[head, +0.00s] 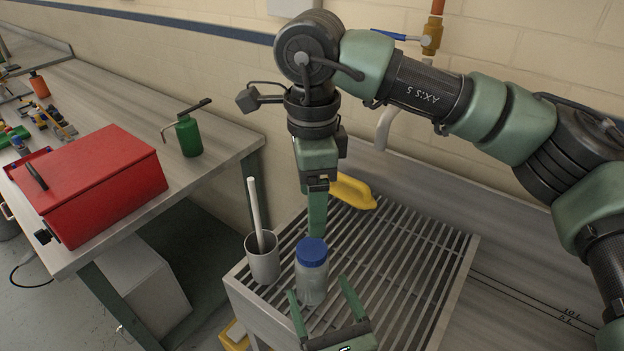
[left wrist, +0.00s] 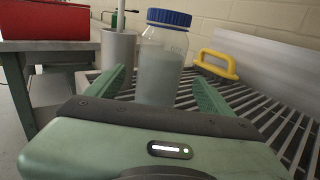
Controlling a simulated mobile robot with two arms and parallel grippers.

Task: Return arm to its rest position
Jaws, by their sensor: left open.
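A clear jar with a blue lid (head: 312,277) stands upright on the slatted metal rack. My left gripper (head: 319,288) is open at the bottom of the head view, its fingertips close to the jar's lower part. In the left wrist view the jar (left wrist: 161,70) stands between the lines of the two spread green fingers (left wrist: 160,92), with a visible gap on each side. My right arm reaches in from the right of the head view. Its gripper (head: 317,228) points down just behind the jar, seen edge-on, so its jaw opening is hidden.
A grey cup (head: 263,262) holding a white rod stands left of the jar. A yellow handle-shaped thing (head: 352,191) lies at the back of the rack (head: 425,262). A red box (head: 95,180) and a green can (head: 188,137) stand on the left bench. The rack's right side is clear.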

